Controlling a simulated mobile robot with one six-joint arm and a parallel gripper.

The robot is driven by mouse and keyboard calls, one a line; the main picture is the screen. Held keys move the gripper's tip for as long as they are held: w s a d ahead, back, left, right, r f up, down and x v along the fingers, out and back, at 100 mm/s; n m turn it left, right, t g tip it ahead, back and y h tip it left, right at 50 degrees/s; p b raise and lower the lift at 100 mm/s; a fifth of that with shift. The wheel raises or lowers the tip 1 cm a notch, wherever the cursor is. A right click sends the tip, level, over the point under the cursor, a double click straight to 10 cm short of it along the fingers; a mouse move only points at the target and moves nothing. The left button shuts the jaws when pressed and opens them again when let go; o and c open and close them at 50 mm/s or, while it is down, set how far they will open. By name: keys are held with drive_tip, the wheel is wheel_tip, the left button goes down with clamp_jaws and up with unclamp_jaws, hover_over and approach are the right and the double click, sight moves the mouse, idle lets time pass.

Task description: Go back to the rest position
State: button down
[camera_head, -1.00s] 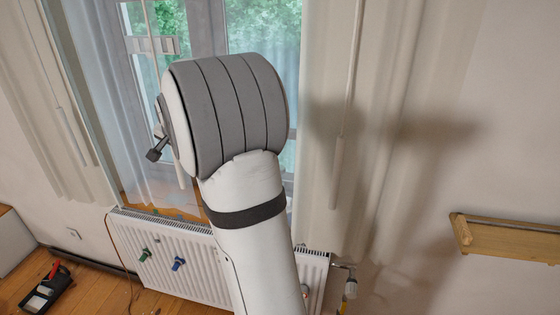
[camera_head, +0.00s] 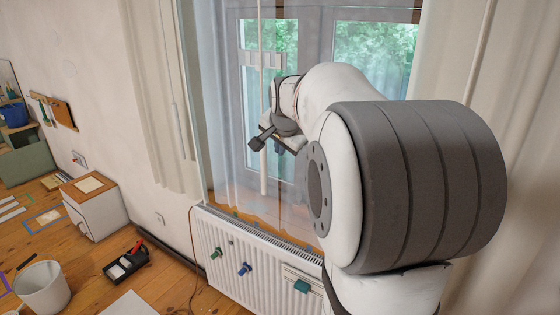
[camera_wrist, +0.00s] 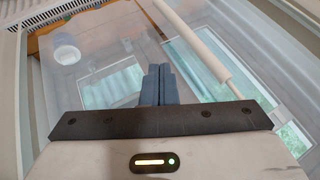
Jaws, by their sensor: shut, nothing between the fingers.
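My gripper (camera_head: 257,143) shows in the head view left of my large grey and white arm joint, in front of the window. Its dark fingertips point to the lower left. In the wrist view my gripper (camera_wrist: 158,72) has its two blue-grey fingers pressed together with nothing between them. My arm hides the right part of the window and part of the radiator.
A window (camera_head: 375,55) with a clear sheet stands behind my arm, above a white radiator (camera_head: 262,268) with coloured clips. A curtain hangs right. Left are a white cabinet (camera_head: 95,207), black tray (camera_head: 126,262) and white bucket (camera_head: 42,288).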

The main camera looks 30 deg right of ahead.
drive_tip(key=shift+v, duration=1.05)
drive_tip(key=s+a+f+n+g, duration=0.1)
drive_tip(key=s+a+f+n, duration=0.3)
drive_tip(key=s, duration=0.4)
drive_tip(key=s+a+f+n+g+y, duration=0.1)
drive_tip(key=s+a+f+n, duration=0.3)
drive_tip(key=s, duration=0.5)
drive_tip(key=s+a+f+n+g+y, duration=0.1)
drive_tip(key=s+a+f+n, duration=0.3)
drive_tip(key=s+a+f, duration=0.3)
drive_tip(key=shift+s+a+n+g, duration=0.3)
drive_tip(key=shift+s+a, duration=0.4)
drive_tip(key=shift+s, duration=0.25)
